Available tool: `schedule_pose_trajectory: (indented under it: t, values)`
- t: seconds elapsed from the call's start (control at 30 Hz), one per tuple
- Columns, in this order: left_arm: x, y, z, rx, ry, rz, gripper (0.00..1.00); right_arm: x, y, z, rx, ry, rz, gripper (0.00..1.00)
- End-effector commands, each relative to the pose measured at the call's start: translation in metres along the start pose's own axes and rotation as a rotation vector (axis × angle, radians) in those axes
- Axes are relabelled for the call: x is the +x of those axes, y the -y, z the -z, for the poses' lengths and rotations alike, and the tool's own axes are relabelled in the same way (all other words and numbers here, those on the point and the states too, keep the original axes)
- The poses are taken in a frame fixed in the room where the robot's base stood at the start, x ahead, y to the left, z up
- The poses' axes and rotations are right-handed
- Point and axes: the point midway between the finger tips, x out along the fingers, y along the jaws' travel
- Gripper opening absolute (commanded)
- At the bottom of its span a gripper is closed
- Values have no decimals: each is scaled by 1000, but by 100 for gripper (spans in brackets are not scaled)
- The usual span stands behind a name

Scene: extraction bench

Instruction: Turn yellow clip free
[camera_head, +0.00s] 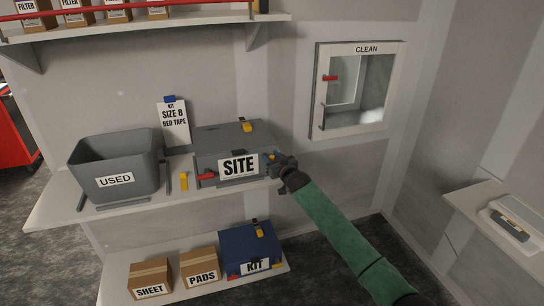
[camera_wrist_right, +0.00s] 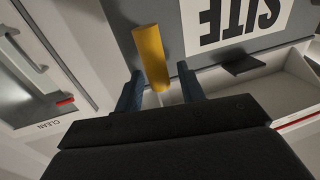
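The grey box labelled SITE (camera_head: 222,140) stands shut on the upper shelf. A yellow clip (camera_wrist_right: 150,52) is on its right front side and shows large in the right wrist view. My right gripper (camera_head: 272,160) is at that side of the box and hides most of this clip in the head view. In the wrist view the blue fingers of the right gripper (camera_wrist_right: 161,88) are apart, with the clip's near end between them and a gap on each side. Another yellow clip (camera_head: 246,127) is on the lid. My left gripper is out of view.
A red handle (camera_head: 207,176) is at the box's front left. A blue KIT box (camera_head: 250,245) and cartons (camera_head: 202,268) are below. A CLEAN hatch (camera_head: 358,90) is right.

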Motion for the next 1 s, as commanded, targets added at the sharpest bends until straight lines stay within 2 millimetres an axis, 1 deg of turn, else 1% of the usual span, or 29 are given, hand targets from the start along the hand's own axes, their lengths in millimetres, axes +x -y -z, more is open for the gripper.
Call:
schedule_pose_trajectory:
  t: [0.2, 0.27, 0.3, 0.37, 0.4, 0.77, 0.93, 1.0]
  values:
    - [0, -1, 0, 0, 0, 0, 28, 0, 0, 0, 0, 0, 0, 39]
    - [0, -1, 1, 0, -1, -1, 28, 0, 0, 0, 0, 0, 0, 27]
    - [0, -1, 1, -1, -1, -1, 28, 0, 0, 0, 0, 0, 0, 19]
    - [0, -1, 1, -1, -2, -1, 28, 0, 0, 0, 0, 0, 0, 8]
    - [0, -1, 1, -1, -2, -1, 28, 0, 0, 0, 0, 0, 0, 0]
    - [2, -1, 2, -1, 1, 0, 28, 0, 2, -1, -41, 8, 1, 0]
    - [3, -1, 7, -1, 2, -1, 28, 1, 6, -1, -130, 25, 2, 0]
    - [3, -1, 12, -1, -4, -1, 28, 2, 8, -1, -181, 35, 2, 0]
